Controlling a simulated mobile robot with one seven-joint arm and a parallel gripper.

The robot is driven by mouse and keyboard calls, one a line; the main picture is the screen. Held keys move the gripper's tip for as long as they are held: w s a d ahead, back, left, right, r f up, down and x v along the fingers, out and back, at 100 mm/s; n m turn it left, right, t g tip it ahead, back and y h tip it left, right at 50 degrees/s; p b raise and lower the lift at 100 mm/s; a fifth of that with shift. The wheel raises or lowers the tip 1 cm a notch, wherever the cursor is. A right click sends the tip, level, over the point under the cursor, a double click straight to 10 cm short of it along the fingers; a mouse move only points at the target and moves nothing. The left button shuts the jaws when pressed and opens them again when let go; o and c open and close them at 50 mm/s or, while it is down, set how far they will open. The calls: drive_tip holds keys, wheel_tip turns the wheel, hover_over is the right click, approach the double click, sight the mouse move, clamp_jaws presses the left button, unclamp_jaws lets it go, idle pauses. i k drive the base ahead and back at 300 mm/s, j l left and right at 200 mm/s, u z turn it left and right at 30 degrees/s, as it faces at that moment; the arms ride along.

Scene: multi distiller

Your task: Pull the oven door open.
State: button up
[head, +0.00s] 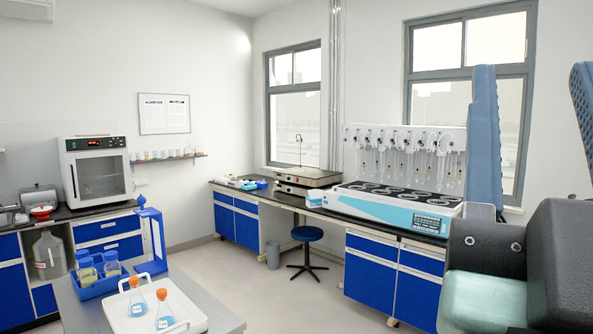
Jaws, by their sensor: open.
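The oven (96,144) is a white box with a dark display strip on top. It stands on the dark counter at the left. Its glass-windowed front door (100,177) looks shut, and a vertical handle (73,182) runs along the door's left side. Only large dark, pale green and blue parts, which look like my own arm, fill the right side, far from the oven.
A grey table in front holds a white tray (192,317) with orange-capped flasks and a blue rack (93,289) of bottles. A blue stand (152,240) rises before the counter. Open floor (240,278) lies in the middle, with a stool (305,235) near the back bench.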

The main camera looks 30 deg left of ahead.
sight(94, 177)
drive_tip(key=u, duration=1.65)
drive_tip(key=i+j+u, duration=0.1)
drive_tip(key=u, duration=0.3)
drive_tip(key=i+j+u, duration=0.25)
drive_tip(key=i, duration=0.2)
drive_tip(key=i+j+u, duration=0.2)
drive_tip(key=i, duration=0.3)
drive_tip(key=i+j+u, duration=0.25)
drive_tip(key=i, duration=0.25)
drive_tip(key=i+z, duration=0.25)
drive_tip(key=i, duration=2.8)
drive_tip(key=i+z, duration=0.3)
drive_tip(key=i, duration=0.5)
drive_tip(key=i+j+z, duration=0.15)
drive_tip(key=i+z, duration=0.2)
drive_tip(key=i, duration=0.4)
drive_tip(key=i+l, duration=1.3)
drive_tip(key=l, duration=0.15)
